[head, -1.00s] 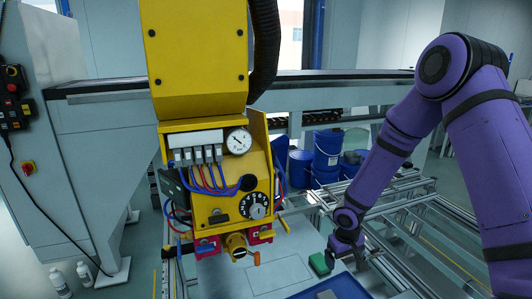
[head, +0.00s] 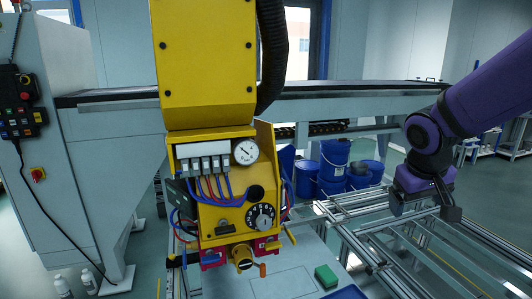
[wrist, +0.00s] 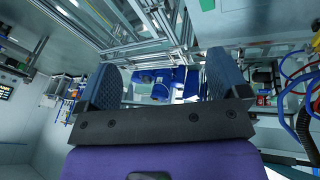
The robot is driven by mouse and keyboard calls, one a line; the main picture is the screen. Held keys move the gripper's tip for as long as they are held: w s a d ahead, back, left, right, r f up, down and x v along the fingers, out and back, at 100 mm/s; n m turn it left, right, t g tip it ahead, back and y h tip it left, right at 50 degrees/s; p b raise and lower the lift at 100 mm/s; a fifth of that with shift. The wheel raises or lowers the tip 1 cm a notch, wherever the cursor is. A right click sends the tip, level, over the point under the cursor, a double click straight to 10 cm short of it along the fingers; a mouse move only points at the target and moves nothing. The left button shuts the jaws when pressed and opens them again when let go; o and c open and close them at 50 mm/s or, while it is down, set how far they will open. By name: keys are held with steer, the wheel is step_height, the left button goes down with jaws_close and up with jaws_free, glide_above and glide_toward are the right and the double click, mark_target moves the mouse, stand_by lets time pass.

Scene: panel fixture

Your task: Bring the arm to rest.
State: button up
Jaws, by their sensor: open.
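My purple arm (head: 490,95) reaches in from the right edge of the head view. My gripper (head: 425,208) hangs over the metal frame rails at the right. In the wrist view my gripper (wrist: 160,80) shows two dark fingers spread wide apart with nothing between them. The gripper is open and empty, well away from the green block (head: 326,276), which lies on the pale work surface at the lower middle.
A yellow panel fixture (head: 222,190) with gauge, dial, hoses and valve stands in the middle. A blue tray (head: 346,293) is partly cut off at the bottom. Blue drums (head: 333,165) stand behind. Aluminium rails (head: 400,240) lie below my gripper. A grey cabinet (head: 65,140) stands left.

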steer(key=s+r+t+y, duration=0.1)
steer(key=s+r, duration=0.3)
steer(key=s, duration=0.5)
steer(key=s+a+r+t+y, duration=0.1)
steer(key=s+r, duration=0.3)
steer(key=s, duration=0.4)
steer(key=shift+s+r+m, duration=0.35)
steer(key=shift+s+m, duration=0.05)
